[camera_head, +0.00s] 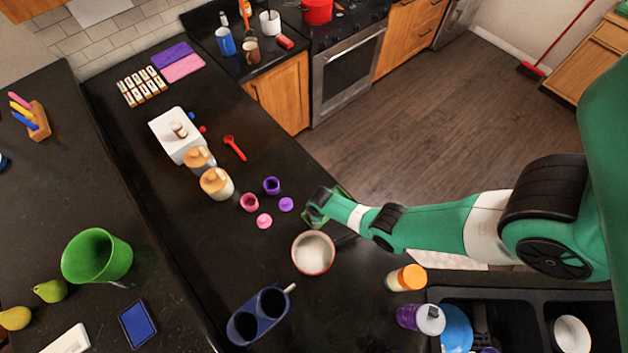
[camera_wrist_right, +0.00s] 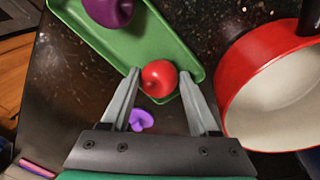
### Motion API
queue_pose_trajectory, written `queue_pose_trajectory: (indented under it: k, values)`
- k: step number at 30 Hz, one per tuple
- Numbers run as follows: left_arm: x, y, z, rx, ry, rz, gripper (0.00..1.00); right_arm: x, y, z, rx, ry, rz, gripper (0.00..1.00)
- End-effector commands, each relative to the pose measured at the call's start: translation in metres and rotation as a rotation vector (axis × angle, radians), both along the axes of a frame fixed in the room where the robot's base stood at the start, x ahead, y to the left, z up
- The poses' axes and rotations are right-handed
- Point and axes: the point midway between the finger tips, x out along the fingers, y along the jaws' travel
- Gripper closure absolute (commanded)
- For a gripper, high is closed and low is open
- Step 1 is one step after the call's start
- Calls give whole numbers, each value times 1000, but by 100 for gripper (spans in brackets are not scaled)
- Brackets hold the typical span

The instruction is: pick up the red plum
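The red plum (camera_wrist_right: 159,78) is round and shiny. In the right wrist view it lies at the near end of a green tray (camera_wrist_right: 190,62). My right gripper (camera_wrist_right: 160,76) is open, its two fingertips spread on either side of the plum, with a narrow gap on each side. In the head view my right arm comes in from the right and the right gripper (camera_head: 318,212) is above the dark counter; the plum is hidden there. My left gripper is not in view.
A dark purple fruit (camera_wrist_right: 108,10) lies farther up the tray. A red-rimmed pot (camera_wrist_right: 262,78) stands close to the right; it also shows in the head view (camera_head: 313,253).

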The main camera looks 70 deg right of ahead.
Motion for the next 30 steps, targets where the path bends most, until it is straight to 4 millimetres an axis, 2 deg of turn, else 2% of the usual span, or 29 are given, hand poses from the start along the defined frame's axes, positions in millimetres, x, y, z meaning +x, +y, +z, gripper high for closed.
queue_pose_trajectory:
  k: [1,9,20,30]
  values:
    - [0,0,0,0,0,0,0,0,0,0,0,0,0,50]
    - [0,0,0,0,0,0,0,0,0,0,0,0,0,97]
    - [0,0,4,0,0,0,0,1,0,5,0,-1,1,97]
    - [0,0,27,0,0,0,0,3,2,30,0,-1,8,97]
